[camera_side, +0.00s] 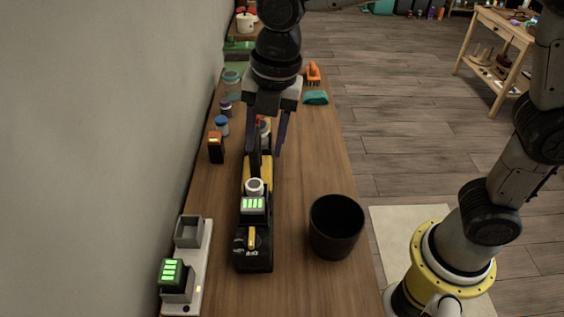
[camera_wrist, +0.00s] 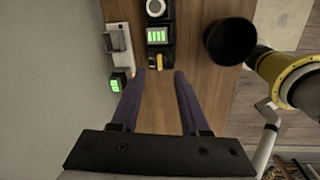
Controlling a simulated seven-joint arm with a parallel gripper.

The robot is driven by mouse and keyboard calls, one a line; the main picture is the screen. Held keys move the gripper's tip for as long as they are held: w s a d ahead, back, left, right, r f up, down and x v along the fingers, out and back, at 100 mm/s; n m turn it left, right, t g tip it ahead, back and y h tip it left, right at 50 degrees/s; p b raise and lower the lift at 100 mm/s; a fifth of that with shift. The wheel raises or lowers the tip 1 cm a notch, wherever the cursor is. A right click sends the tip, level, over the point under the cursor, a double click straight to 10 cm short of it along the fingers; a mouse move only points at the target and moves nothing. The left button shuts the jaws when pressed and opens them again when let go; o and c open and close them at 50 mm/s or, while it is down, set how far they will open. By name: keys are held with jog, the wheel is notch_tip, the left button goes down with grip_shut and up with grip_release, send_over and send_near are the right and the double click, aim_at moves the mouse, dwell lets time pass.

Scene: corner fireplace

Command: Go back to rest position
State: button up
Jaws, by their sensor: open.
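My gripper (camera_side: 266,160) points down over the wooden bench in the side view, its two dark fingers apart. In the wrist view my gripper (camera_wrist: 160,76) is open, with only bare bench between the fingers. A black and yellow tool (camera_side: 254,246) with a lit green battery (camera_side: 253,205) lies along the bench. In the side view the fingers overlap its far part; I cannot tell how high above it they are. In the wrist view the tool (camera_wrist: 157,50) lies just beyond the fingertips.
A grey charger (camera_side: 202,255) with a green-lit battery (camera_side: 172,271) stands at left by the wall. A black cup (camera_side: 336,228) stands right of the tool. An orange-topped battery (camera_side: 215,148), small jars (camera_side: 222,125) and a teal brush (camera_side: 316,97) are farther back. Bench right of the tool is partly clear.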

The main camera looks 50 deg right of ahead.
jog(key=s+d+r+m+t, duration=0.25)
jog(key=s+d+m, duration=0.2)
jog(key=d, duration=0.25)
jog(key=s+d+r+m+t, duration=0.1)
jog(key=s+d+r+m, duration=0.35)
jog(key=d, duration=0.25)
jog(key=s+d+f+m, duration=0.4)
jog(key=s+f+m, duration=0.2)
jog(key=m, duration=1)
jog(key=s, duration=0.2)
jog(key=shift+s+d+f+t+h, duration=0.35)
jog(key=shift+s+f+h, duration=0.05)
